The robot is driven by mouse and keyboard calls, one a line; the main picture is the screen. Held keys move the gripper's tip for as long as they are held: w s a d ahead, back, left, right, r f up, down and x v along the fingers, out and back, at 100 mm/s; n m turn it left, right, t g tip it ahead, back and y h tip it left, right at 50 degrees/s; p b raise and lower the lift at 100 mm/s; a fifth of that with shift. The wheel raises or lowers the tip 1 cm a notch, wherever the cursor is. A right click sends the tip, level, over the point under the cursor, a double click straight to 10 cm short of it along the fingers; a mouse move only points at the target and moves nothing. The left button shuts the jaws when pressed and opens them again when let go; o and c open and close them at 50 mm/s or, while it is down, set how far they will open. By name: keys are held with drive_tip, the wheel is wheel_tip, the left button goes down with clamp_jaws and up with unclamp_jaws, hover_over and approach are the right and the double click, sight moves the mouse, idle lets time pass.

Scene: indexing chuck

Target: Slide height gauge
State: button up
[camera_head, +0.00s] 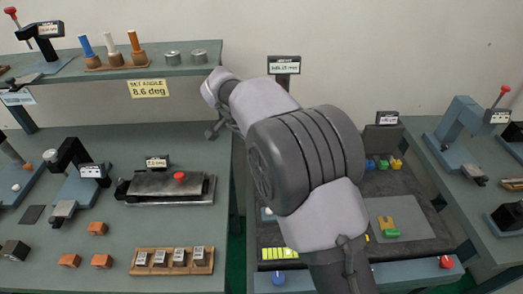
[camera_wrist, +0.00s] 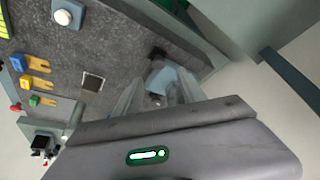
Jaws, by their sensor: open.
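A small display sign (camera_head: 284,66) on a post stands behind my arm, with a reading in mm too small to be sure of. It may belong to the height gauge; the body below it is hidden by my arm. In the wrist view my gripper (camera_wrist: 158,84) is open, its two pale fingers spread. A blue-grey block with a dark part (camera_wrist: 158,53) lies between and beyond the fingertips. I cannot tell whether it is the gauge's slider or whether the fingers touch it. In the head view my gripper is mostly hidden behind my arm.
A dark mat holds coloured forked pieces (camera_wrist: 35,63), a dark square (camera_wrist: 92,82) and a white round knob (camera_wrist: 65,17). A left bench carries a vise-like fixture (camera_head: 168,188), orange blocks (camera_head: 97,228) and a wooden rack (camera_head: 172,262). A shelf (camera_head: 110,72) stands above it.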

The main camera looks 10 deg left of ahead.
drive_tip(key=p+v, duration=0.2)
drive_tip(key=v, duration=0.6)
drive_tip(key=shift+r, duration=0.2)
drive_tip(key=s+d+r+y, duration=0.1)
drive_tip(key=s+d+r, duration=0.25)
drive_tip(key=d, duration=0.35)
drive_tip(key=s+d+r+y+b, duration=0.1)
drive_tip(key=s+d+r, duration=0.25)
drive_tip(key=d, duration=0.25)
drive_tip(key=s+d+r+y, duration=0.1)
drive_tip(key=s+d+r, duration=0.25)
drive_tip(key=d, duration=0.35)
drive_tip(key=s+d+f+t, duration=0.1)
drive_tip(key=s+d+f, duration=0.1)
drive_tip(key=s, duration=0.7)
drive_tip(key=s+d+f+n+y+b, duration=0.1)
drive_tip(key=s+d+f, duration=0.2)
drive_tip(key=s, duration=0.6)
drive_tip(key=shift+d+f+t, duration=0.3)
drive_tip(key=shift+d+t, duration=0.1)
drive_tip(key=shift+d, duration=0.8)
